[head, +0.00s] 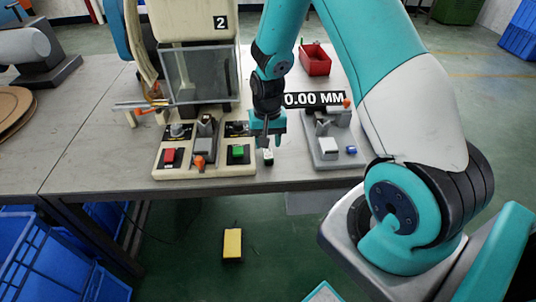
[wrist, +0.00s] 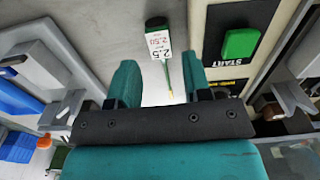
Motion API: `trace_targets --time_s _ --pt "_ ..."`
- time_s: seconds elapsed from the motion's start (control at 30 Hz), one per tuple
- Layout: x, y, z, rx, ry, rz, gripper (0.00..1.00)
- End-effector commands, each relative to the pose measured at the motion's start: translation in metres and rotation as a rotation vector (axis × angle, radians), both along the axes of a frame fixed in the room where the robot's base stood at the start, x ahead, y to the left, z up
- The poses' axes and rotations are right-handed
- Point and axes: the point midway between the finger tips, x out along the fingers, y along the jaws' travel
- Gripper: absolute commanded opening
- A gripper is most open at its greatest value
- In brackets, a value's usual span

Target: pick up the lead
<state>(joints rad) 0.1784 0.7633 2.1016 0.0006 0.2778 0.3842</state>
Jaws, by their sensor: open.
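The lead (wrist: 168,76) is a thin green wire with a yellow tip, a dark end piece and a white tag marked 2.5. It lies on the grey table. In the head view its tagged end (head: 268,156) shows just below my gripper (head: 266,125), between the control panel and the grey fixture. In the wrist view the wire runs into the gap between the two teal fingers of my gripper (wrist: 160,72), touching neither as far as I see. The fingers are apart with nothing held. Part of the lead is hidden in the head view.
Left of my gripper is the press's control panel (head: 205,170) with a green START button (head: 238,152). To the right is a grey fixture (head: 329,147) with a 0.00 MM display (head: 315,99). A red bin (head: 315,60) sits behind. Bare table (head: 95,135) lies left.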

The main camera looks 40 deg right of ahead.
Motion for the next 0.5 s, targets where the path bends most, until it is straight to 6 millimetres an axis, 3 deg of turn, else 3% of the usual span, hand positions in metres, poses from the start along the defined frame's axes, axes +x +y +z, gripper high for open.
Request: trace_targets --time_s 0.27,0.5 --pt "0.000 -0.001 -0.022 0.001 0.001 0.001 0.45" --pt "0.000 -0.004 -0.057 0.002 0.003 0.001 0.45"
